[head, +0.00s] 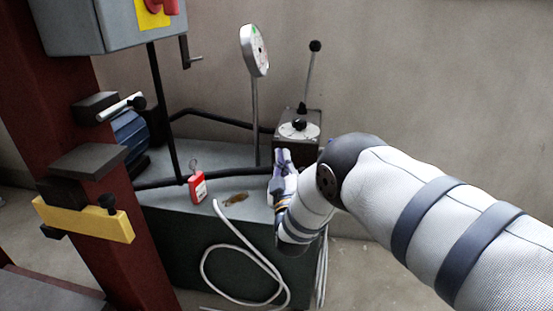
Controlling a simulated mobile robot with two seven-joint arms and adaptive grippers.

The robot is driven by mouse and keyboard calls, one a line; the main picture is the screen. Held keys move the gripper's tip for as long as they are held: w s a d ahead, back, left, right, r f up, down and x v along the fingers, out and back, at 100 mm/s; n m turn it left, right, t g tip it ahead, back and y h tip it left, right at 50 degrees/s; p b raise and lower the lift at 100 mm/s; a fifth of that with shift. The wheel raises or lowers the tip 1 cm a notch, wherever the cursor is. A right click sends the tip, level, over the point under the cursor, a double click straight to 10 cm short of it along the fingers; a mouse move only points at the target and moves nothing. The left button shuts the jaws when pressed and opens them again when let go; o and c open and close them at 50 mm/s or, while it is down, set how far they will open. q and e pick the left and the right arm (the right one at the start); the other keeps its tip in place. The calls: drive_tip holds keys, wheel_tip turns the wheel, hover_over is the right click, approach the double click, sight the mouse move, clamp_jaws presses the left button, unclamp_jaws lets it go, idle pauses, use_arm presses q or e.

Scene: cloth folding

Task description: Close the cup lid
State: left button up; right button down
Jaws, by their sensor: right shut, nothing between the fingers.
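I see no cup or cup lid that I can make out in the head view. My right arm comes in from the right, and its gripper (282,158) is at the middle of the picture, above the right part of a grey-green cabinet top. The gripper is shut with nothing in it; its fingers are small and partly hidden by the wrist. A small red object (197,187) with a white label and a ring on top stands on the cabinet top, to the left of the gripper and apart from it. My left gripper is not in view.
The cabinet (185,248) has a white hose (245,248) hanging over its front. A small brown piece (236,199) lies on top. A round disc on a post (254,52) and a dark box with a lever (298,130) stand behind. A dark red column (108,215) with a yellow bar blocks the left.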

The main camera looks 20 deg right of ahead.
drive_tip(key=m, duration=0.1)
drive_tip(key=s+d+m+h, duration=0.1)
drive_tip(key=m, duration=0.1)
drive_tip(key=d+f+m+h, duration=0.1)
drive_tip(key=shift+s+m+b, duration=0.25)
drive_tip(key=shift+m+b, duration=0.05)
drive_tip(key=shift+b, duration=0.05)
drive_tip(key=m, duration=0.1)
drive_tip(key=d+m+h, duration=0.1)
drive_tip(key=m, duration=0.1)
drive_tip(key=shift+s+d+f+m+g, duration=0.15)
drive_tip(key=shift+s+f+m+g, duration=0.15)
drive_tip(key=shift+s+f, duration=0.1)
drive_tip(key=shift+s+d+f, duration=0.15)
drive_tip(key=shift+d+f, duration=0.1)
drive_tip(key=shift+d, duration=0.1)
